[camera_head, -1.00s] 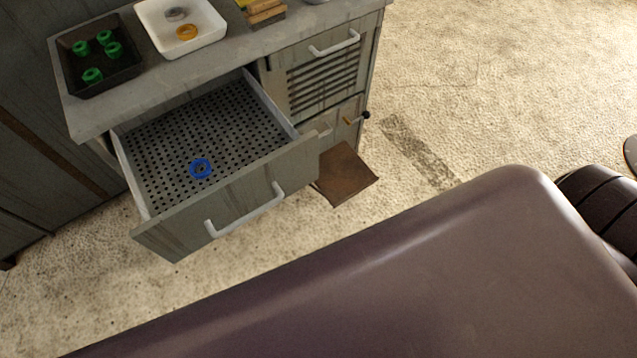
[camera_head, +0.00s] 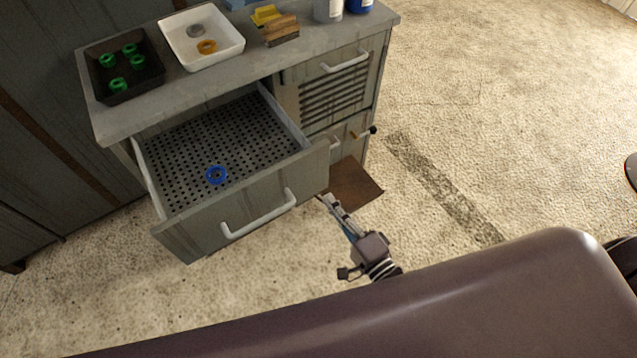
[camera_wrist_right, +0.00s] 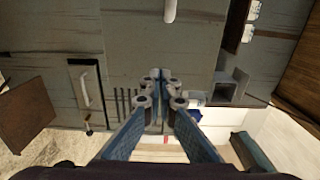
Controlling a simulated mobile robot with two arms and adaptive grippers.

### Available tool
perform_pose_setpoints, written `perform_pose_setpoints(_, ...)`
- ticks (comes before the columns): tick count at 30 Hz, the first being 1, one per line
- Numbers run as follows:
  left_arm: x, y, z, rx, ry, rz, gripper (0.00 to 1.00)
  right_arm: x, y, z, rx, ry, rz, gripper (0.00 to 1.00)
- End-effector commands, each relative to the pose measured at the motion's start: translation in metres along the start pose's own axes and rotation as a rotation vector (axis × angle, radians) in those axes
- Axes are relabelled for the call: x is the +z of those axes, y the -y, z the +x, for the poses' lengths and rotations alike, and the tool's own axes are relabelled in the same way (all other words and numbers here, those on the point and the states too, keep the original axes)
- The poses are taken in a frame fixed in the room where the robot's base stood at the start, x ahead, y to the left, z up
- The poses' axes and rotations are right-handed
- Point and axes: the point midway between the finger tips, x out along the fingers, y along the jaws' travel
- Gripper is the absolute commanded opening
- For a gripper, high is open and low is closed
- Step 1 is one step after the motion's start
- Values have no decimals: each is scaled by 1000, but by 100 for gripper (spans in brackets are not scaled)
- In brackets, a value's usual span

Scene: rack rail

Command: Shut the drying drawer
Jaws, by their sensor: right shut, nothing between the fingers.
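The drying drawer (camera_head: 240,215) stands pulled out of the grey cabinet in the head view. Its bottom is a perforated tray (camera_head: 190,145), and a blue ring (camera_head: 216,175) lies on it. A pale bar handle (camera_head: 258,217) is on its front. My right gripper (camera_head: 327,200) is just right of the drawer front in the picture, shut and empty; whether it touches the drawer I cannot tell. In the right wrist view the shut fingers (camera_wrist_right: 160,82) point at grey cabinet panels. My left gripper is not in view.
The cabinet top (camera_head: 185,83) holds a black tray (camera_head: 103,92) with green rings, a white tray (camera_head: 225,52) with two rings, a yellow-and-wood block (camera_head: 281,30) and bottles. A brown flap (camera_head: 352,184) juts out low at the right. Open floor (camera_head: 500,130) lies to the right.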

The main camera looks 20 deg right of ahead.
Motion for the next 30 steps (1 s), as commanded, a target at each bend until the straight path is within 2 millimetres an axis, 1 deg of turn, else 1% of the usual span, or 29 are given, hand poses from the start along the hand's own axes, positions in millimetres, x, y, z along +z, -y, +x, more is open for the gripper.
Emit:
perform_pose_setpoints(1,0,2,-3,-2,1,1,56,0,2,12,-2,-1,-1,0)
perform_pose_setpoints(3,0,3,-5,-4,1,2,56,0,2,25,-2,-1,0,0)
perform_pose_setpoints(6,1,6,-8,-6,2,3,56,0,2,41,-1,-1,0,0)
perform_pose_setpoints(10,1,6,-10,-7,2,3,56,0,0,54,2,-1,-1,0)
perform_pose_setpoints(15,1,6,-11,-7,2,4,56,0,-1,61,3,0,0,0)
perform_pose_setpoints(26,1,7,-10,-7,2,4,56,0,-1,62,3,0,-1,0)
perform_pose_setpoints(30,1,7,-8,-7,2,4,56,0,-2,68,1,0,-1,0)
